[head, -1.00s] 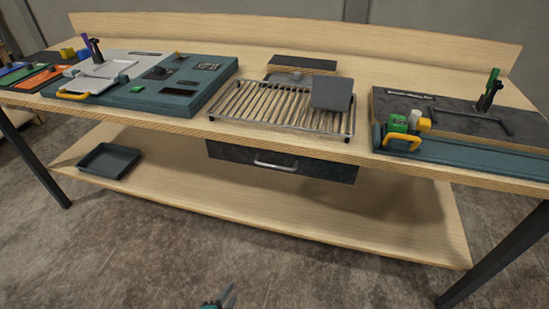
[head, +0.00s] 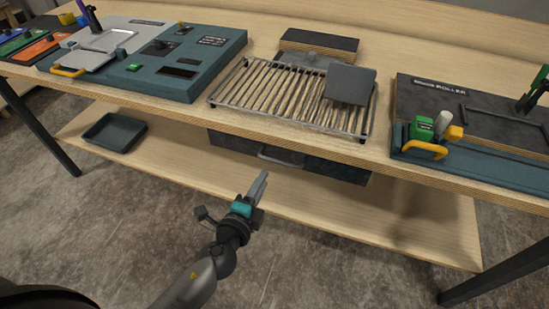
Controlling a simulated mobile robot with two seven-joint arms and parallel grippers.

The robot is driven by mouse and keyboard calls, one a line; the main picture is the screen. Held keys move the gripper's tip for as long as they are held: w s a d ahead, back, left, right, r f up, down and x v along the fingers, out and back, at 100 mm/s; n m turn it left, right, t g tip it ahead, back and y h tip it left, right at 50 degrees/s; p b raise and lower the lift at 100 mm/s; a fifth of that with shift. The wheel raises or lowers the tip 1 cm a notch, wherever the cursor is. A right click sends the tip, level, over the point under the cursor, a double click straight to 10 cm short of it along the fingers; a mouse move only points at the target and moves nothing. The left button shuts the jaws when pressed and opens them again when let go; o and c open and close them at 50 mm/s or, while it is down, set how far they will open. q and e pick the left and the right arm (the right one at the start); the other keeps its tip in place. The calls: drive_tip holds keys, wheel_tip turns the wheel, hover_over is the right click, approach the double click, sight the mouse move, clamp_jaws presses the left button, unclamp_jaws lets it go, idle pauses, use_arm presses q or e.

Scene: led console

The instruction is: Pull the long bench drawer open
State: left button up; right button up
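The long bench drawer (head: 325,169) is a dark, flat-fronted drawer hung under the middle of the bench top. Its front sits close under the top's edge and it looks closed. Its pale bar handle (head: 281,160) is at the middle of the front. My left gripper (head: 262,184) is in front of and below the handle, a little to its left, pointing up toward it. It appears apart from the handle and holds nothing I can see. Its fingers overlap in this view, so their gap is hidden. My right gripper is not in view.
The wooden bench (head: 190,118) carries a slatted rack (head: 265,97), a teal panel (head: 160,80) at left and a roller station (head: 470,160) at right. A dark tray (head: 114,133) sits on the lower shelf (head: 410,220). The floor in front is clear.

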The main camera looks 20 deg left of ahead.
sight(274, 159)
use_arm(q)
drive_tip(key=b+x, duration=0.1)
drive_tip(key=x, duration=0.8)
drive_tip(key=shift+w+f, duration=0.1)
drive_tip(key=shift+w, duration=0.3)
clamp_jaws()
idle(1.0)
